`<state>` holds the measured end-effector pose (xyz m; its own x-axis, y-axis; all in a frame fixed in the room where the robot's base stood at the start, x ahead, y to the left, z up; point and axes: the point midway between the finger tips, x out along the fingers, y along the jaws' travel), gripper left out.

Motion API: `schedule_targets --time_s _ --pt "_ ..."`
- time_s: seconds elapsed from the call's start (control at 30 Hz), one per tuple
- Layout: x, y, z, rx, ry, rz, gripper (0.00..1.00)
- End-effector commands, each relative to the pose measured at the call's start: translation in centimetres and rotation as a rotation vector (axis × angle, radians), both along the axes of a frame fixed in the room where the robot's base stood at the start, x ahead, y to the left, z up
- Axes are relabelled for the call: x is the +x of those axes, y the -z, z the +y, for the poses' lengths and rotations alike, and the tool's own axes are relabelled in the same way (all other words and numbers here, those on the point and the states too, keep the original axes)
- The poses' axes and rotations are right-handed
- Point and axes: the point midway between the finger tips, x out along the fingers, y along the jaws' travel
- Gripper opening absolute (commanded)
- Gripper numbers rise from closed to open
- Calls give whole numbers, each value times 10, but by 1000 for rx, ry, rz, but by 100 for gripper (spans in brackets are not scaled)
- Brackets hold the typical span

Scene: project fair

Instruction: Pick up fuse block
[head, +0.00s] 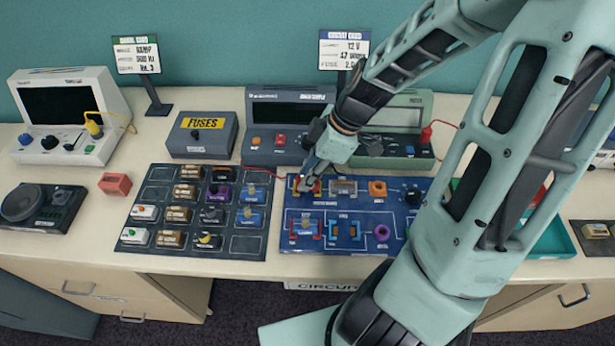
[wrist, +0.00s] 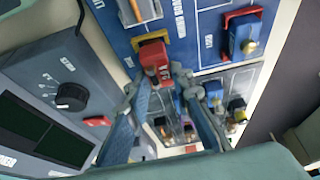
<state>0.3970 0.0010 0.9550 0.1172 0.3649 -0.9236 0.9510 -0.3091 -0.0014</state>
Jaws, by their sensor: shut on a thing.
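The fuse block (wrist: 153,60), a small red block with pale lettering, is at the fingertips of my gripper (wrist: 161,82) in the wrist view. My gripper is shut on it. It is right at a yellow-edged socket on the blue circuit board (wrist: 188,18); I cannot tell if it is seated or just clear. In the head view, my gripper (head: 309,186) reaches down to the upper left corner of the blue circuit board (head: 340,211), and its fingers mostly hide the block.
A dark parts tray (head: 160,243) with several components lies left of the board. Behind stand a grey FUSES box (head: 202,148) and a grey instrument (head: 268,157). A loose red block (head: 115,184) lies farther left. A teal tray (head: 556,242) is at right.

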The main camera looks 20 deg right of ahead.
Motion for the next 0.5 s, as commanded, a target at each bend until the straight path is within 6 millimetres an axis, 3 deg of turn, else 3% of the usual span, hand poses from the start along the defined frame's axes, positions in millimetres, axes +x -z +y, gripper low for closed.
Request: schedule_targets --time_s 0.17,0.5 --pt "-6 -31 -6 -5 6 -2 0" --pt "-59 -89 -32 -7 9 2 0"
